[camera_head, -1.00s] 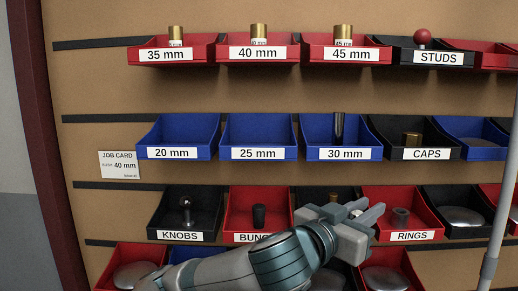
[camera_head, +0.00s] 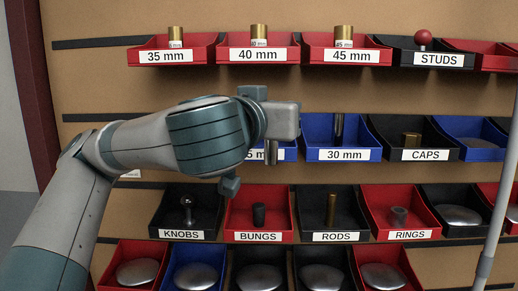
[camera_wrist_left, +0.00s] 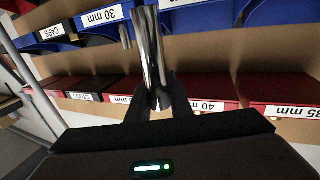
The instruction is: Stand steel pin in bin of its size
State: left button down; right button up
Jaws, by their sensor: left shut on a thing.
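My left gripper (camera_head: 270,132) is shut on a shiny steel pin (camera_head: 272,152), which hangs upright below it in front of the blue 25 mm bin (camera_head: 289,151). The left wrist view, upside down, shows the pin (camera_wrist_left: 150,45) between the fingers (camera_wrist_left: 158,105). I cannot tell whether its lower end is inside the bin. The 25 mm bin is partly hidden by my gripper, and the 20 mm bin is hidden behind my arm. The blue 30 mm bin (camera_head: 375,154) holds another upright steel pin (camera_head: 339,126). My right gripper is out of view.
Above are red bins 35 mm (camera_head: 208,58), 40 mm (camera_head: 296,57) and 45 mm (camera_head: 384,56), each with a brass piece. Below are KNOBS (camera_head: 158,222), BUNGS (camera_head: 236,225), RODS (camera_head: 303,225) and RINGS bins. A grey pole (camera_head: 497,215) stands at right.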

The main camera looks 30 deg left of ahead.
pick_arm(q)
jog(key=s+a+r+n+y, duration=0.1)
jog(key=s+a+r+y, duration=0.1)
jog(key=s+a+r, duration=0.1)
jog(key=shift+s+a+r+n+g, duration=0.3)
jog(key=shift+s+a, duration=0.15)
jog(key=shift+a, duration=0.5)
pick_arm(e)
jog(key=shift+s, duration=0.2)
